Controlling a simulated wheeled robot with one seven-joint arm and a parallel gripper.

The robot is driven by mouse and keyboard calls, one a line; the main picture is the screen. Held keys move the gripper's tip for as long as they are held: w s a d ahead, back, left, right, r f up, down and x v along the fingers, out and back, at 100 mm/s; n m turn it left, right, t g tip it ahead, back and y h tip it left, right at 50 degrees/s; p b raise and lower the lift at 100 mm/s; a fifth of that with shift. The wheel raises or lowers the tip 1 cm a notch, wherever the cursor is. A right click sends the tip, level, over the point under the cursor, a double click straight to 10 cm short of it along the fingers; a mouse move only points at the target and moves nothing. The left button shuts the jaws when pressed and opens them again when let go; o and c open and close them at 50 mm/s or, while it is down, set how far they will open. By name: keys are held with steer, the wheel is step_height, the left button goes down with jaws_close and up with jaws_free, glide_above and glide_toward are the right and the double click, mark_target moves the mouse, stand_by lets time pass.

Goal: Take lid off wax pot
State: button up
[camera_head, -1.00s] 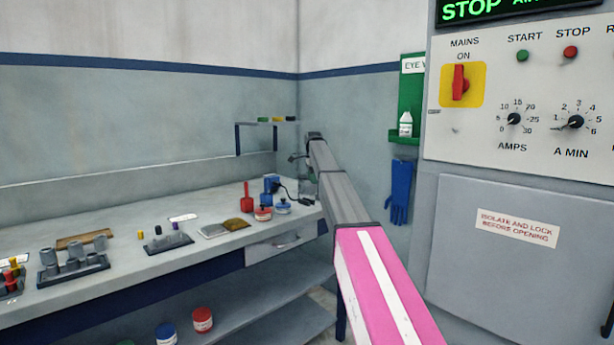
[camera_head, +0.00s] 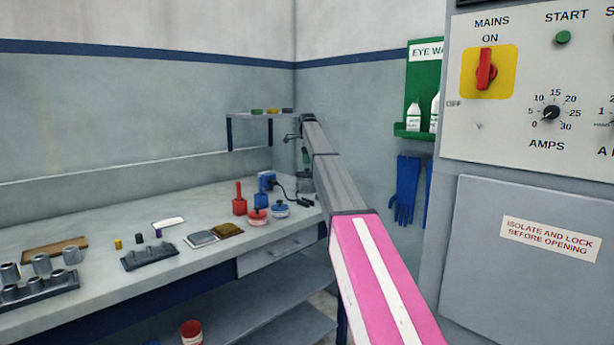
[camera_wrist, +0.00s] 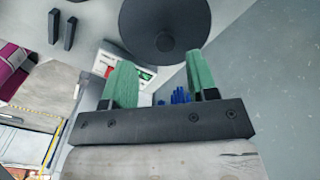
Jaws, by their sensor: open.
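Two small lidded pots stand at the right end of the bench in the head view: a red-based pot (camera_head: 257,218) and a pot with a blue lid (camera_head: 281,211). Both look closed, and I cannot tell which is the wax pot.
A red ladle-like tool (camera_head: 239,205) and a blue device (camera_head: 267,182) stand beside the pots. Flat trays (camera_head: 201,239) and a grey rack (camera_head: 149,257) lie to the left on the bench (camera_head: 110,215). The control cabinet (camera_head: 530,215) fills the right side.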

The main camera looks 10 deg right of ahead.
mark_target(307, 172)
steer(key=shift+w+f, duration=0.15)
steer(key=shift+f, duration=1.15)
steer(key=shift+w+f, duration=0.15)
steer(key=shift+f, duration=1.15)
jaws_close()
